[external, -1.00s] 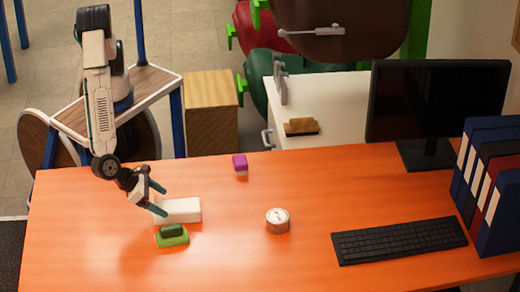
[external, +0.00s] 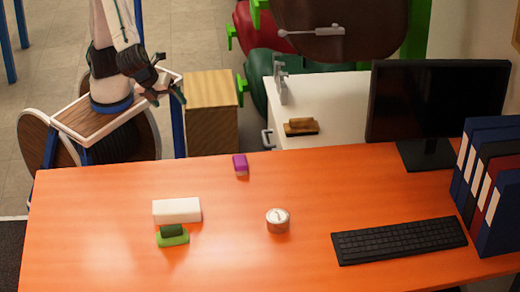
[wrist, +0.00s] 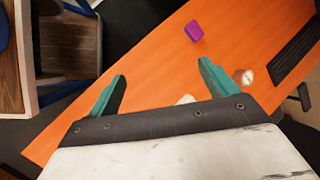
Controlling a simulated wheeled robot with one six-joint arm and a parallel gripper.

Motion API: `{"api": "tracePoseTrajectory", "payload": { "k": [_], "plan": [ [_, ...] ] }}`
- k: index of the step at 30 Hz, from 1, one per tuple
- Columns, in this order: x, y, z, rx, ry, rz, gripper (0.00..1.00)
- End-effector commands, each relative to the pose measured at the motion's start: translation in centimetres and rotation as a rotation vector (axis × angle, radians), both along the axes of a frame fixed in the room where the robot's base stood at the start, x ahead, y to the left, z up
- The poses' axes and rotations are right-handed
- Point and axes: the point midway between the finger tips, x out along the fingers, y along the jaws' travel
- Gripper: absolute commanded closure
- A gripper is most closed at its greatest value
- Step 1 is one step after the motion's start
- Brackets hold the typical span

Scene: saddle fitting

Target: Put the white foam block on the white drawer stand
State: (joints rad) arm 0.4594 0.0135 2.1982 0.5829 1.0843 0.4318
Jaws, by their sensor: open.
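The white foam block (external: 177,210) lies on the orange desk (external: 330,190), just behind a green eraser-like object. In the wrist view a small white patch (wrist: 186,99), probably the block, shows above the gripper's edge, the rest hidden. The white drawer stand (external: 345,97) is behind the desk, left of the monitor, with a brown brush-like item on its top. My gripper (external: 167,95) is raised well away from the block, over my wooden deck, left of the wooden box. In the wrist view its teal fingers (wrist: 160,86) are wide apart with nothing between them.
A green object (external: 173,236), a purple block (external: 240,165) and a round tin-like clock (external: 278,220) are on the desk. A keyboard (external: 400,240), monitor (external: 437,105) and binders (external: 490,185) fill its right. A wooden box (external: 211,112) and a grey tap-like fixture (external: 281,85) stand behind.

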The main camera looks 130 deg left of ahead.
Motion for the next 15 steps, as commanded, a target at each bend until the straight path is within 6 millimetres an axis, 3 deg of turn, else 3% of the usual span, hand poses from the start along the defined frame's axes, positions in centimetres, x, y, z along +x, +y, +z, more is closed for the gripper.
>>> {"api": "tracePoseTrajectory", "payload": {
  "k": [1, 6, 10, 15],
  "plan": [
    [-1.8, 2.0, 1.4, -0.049, -0.030, 0.104, 0.15],
    [-8.3, 6.5, 4.1, -0.214, -0.106, 0.451, 0.15],
    [-13.5, 8.5, 5.2, -0.343, -0.161, 0.706, 0.15],
    [-18.8, 9.2, 5.5, -0.490, -0.218, 0.975, 0.15]
  ]
}}
